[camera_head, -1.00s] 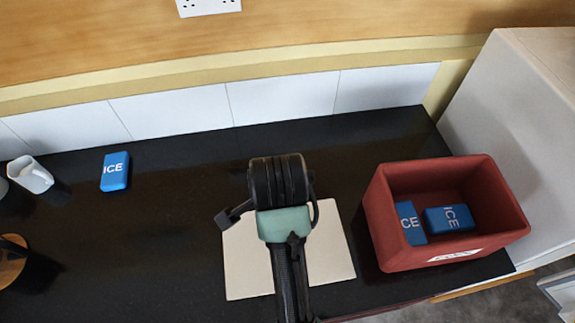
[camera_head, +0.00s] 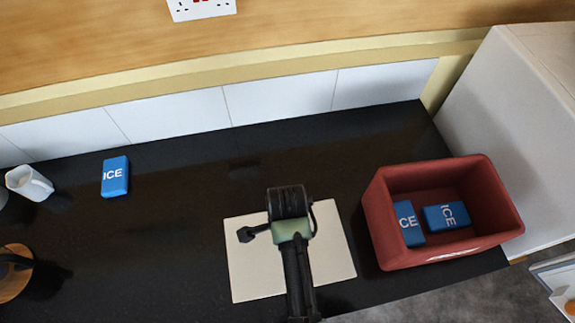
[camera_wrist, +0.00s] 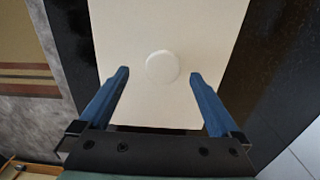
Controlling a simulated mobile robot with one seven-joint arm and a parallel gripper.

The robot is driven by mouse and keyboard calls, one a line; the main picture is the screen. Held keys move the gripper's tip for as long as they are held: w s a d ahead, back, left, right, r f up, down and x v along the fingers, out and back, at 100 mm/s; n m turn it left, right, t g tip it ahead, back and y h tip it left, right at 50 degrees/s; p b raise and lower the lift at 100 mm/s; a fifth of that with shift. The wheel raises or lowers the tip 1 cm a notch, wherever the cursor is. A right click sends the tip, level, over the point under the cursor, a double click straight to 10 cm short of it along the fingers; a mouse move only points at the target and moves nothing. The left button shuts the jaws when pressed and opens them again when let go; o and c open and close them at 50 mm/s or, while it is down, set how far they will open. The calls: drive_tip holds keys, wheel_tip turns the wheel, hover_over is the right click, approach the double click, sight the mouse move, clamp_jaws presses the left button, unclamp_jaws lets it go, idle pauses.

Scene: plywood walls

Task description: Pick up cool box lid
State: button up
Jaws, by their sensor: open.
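The cool box lid (camera_head: 250,272) is a flat cream rectangle lying on the black counter, left of the red cool box (camera_head: 378,240). In the wrist view the lid (camera_wrist: 140,25) shows a round knob (camera_wrist: 162,66) of the same pale colour near its middle. My gripper (camera_wrist: 160,75) is open, with a blue finger on either side of the knob in the picture. I cannot tell how far above the lid the fingertips are. In the head view my arm covers the middle of the lid and hides the knob and fingers.
The open cool box holds two blue ice packs (camera_head: 447,216). Another blue ice pack (camera_head: 115,177) lies at the back left. A white jug (camera_head: 30,183) and a round wooden item (camera_head: 14,275) stand at the far left. A white cabinet (camera_head: 520,120) stands at right. The counter's middle left is clear.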

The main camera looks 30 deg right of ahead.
drive_tip(key=shift+w+d+f+p, duration=0.15)
drive_tip(key=shift+f+p, duration=0.15)
drive_tip(key=shift+f, duration=1.65)
drive_tip(key=shift+r, duration=0.1)
clamp_jaws()
